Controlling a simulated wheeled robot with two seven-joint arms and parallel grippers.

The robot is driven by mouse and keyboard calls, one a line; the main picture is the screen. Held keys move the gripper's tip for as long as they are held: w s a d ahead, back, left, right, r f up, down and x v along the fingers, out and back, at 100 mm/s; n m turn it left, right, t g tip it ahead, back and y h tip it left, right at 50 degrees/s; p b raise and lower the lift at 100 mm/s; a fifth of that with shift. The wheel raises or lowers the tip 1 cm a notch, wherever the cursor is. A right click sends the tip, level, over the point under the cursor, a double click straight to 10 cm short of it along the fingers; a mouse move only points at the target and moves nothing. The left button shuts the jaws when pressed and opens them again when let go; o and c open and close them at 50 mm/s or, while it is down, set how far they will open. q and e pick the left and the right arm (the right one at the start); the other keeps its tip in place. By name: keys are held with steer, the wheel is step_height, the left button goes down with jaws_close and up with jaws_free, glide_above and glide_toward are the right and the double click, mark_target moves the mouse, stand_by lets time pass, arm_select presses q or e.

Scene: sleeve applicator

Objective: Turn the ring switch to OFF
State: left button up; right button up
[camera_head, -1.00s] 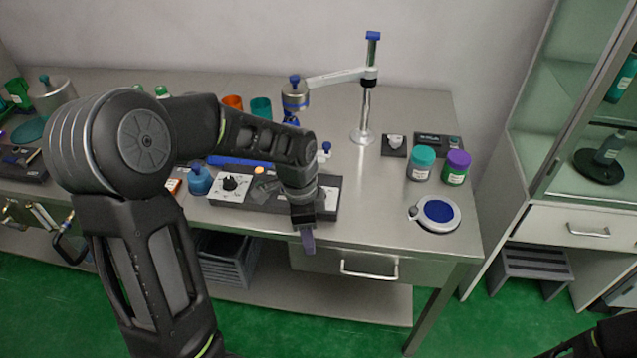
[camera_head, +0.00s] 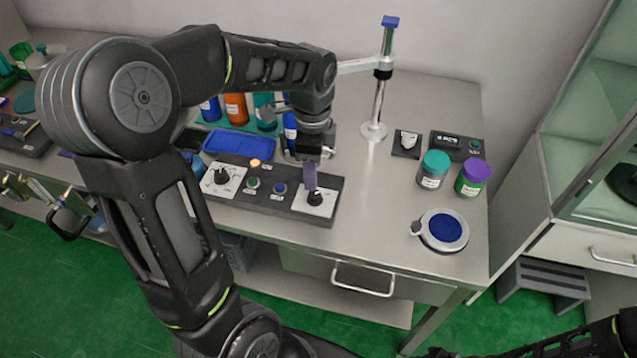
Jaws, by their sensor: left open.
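A dark control panel (camera_head: 268,199) lies along the front of the steel table. It has a black rotary knob on a white dial plate at its left end (camera_head: 222,176) and another at its right end (camera_head: 316,198). I cannot read which dial is the ring switch, or the setting of either.
A blue tray (camera_head: 238,146) and several bottles stand behind the panel. A post stand (camera_head: 378,100) rises behind my left gripper. Teal-lidded (camera_head: 433,169) and purple-lidded (camera_head: 472,178) jars and a round blue-topped device (camera_head: 441,231) stand to the right. The tabletop between is clear.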

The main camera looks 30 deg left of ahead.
mark_target(314, 194)
arm_select(q)
steer(key=shift+f+p, duration=0.3)
steer(key=shift+f, duration=3.65)
steer(key=shift+c, duration=0.3)
jaws_close()
